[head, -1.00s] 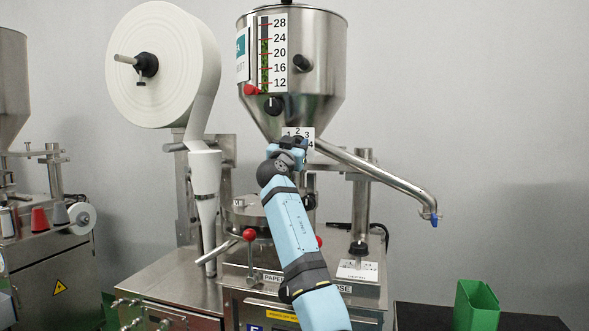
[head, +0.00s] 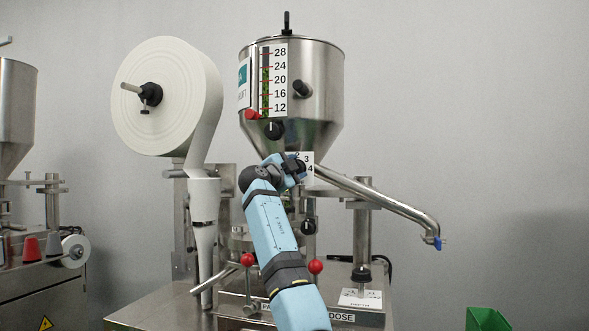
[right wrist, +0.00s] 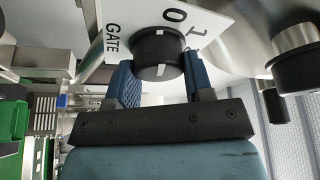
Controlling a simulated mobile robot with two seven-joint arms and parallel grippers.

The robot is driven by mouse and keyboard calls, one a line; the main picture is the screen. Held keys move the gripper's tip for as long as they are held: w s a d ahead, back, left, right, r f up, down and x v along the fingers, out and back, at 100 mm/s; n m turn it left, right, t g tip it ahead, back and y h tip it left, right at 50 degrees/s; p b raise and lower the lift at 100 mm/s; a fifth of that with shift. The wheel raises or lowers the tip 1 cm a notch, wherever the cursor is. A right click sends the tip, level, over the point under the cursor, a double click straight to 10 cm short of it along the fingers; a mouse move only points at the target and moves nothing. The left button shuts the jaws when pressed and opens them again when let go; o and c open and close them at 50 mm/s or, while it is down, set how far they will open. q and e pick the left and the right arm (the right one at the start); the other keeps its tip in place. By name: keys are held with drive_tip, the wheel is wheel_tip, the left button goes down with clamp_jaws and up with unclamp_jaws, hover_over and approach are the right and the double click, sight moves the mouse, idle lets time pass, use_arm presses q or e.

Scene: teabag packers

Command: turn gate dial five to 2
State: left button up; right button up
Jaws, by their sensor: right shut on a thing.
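The gate dial is a black round knob (right wrist: 152,46) with white marks, in front of a white plate (right wrist: 118,18) reading GATE, 0 and 1 in the right wrist view. My right gripper (right wrist: 161,76) has its blue fingers on either side of the knob and is shut on it. In the head view the plate (head: 309,174) shows 2, 3 and 4 under the steel hopper (head: 315,110). My right gripper (head: 290,168) hides most of the dial there. I cannot tell which number the dial points to. My left gripper is not in view.
Another black knob (head: 274,130) sits on the hopper above the plate, below a level scale. A steel chute (head: 380,198) slopes down to the right. A white paper roll (head: 165,95) stands left. Red-knobbed levers (head: 316,267) stand below. A green bin (head: 487,320) is at the lower right.

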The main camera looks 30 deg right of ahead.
use_arm(q)
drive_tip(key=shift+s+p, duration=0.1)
drive_tip(key=shift+p, duration=0.3)
use_arm(e)
drive_tip(key=m+g, duration=0.1)
drive_tip(key=m, duration=0.1)
drive_tip(key=shift+m+y, duration=0.3)
drive_tip(key=o, duration=0.9)
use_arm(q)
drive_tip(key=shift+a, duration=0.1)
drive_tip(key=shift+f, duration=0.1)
use_arm(e)
drive_tip(key=v, duration=1.4)
